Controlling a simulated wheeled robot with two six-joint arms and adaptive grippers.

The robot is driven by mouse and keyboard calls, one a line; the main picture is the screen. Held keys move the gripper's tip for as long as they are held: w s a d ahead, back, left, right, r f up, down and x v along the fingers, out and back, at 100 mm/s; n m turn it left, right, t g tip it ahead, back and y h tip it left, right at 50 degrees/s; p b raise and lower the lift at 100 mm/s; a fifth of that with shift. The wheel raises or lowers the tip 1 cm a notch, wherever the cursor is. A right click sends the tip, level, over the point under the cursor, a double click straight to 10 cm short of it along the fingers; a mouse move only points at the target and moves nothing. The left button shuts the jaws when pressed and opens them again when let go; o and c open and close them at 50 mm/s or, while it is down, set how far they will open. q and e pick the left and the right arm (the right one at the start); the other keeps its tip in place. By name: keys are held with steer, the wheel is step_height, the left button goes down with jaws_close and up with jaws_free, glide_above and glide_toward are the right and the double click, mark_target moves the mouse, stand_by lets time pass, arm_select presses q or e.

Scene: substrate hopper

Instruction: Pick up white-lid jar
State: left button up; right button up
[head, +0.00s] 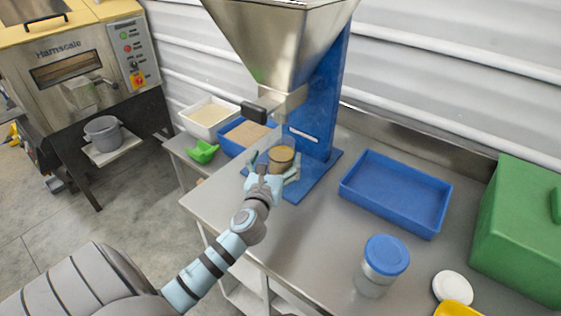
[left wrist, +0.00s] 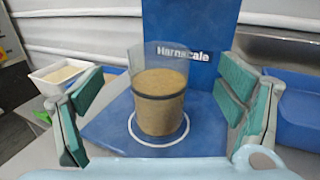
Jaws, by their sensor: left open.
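An open clear jar (head: 281,158) filled with brown substrate stands upright on the hopper's blue base, inside a white ring mark. It has no lid on it; it also shows in the left wrist view (left wrist: 158,100). My left gripper (head: 270,173) is open, with its green-padded fingers on either side of the jar and visible gaps between pads and glass in the left wrist view. A loose white lid (head: 452,287) lies on the table at the right. A second jar with a blue lid (head: 386,255) stands near the table's front. My right gripper is not in view.
The steel hopper (head: 285,45) hangs above the jar on its blue column (head: 325,110). A blue tray (head: 358,200) and a green box (head: 520,225) are to the right. A white bin (head: 187,122), blue bin and green scoop (head: 203,152) are at left.

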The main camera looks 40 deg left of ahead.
mark_target(284, 136)
arm_select(q)
steer(key=x, duration=0.3)
steer(key=b+x, duration=0.1)
steer(key=x, duration=0.2)
steer(key=shift+w+a+f, duration=0.1)
steer(key=shift+w+f, duration=0.15)
steer(key=shift+w+a, duration=0.15)
steer(key=shift+w, duration=0.15)
steer(key=shift+r, duration=0.15)
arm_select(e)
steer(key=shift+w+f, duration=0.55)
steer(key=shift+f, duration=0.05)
arm_select(q)
steer(key=shift+c, duration=1)
steer(key=c, duration=1.6)
steer(key=shift+c, duration=1.2)
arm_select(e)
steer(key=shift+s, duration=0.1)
arm_select(q)
steer(key=shift+r, duration=0.1)
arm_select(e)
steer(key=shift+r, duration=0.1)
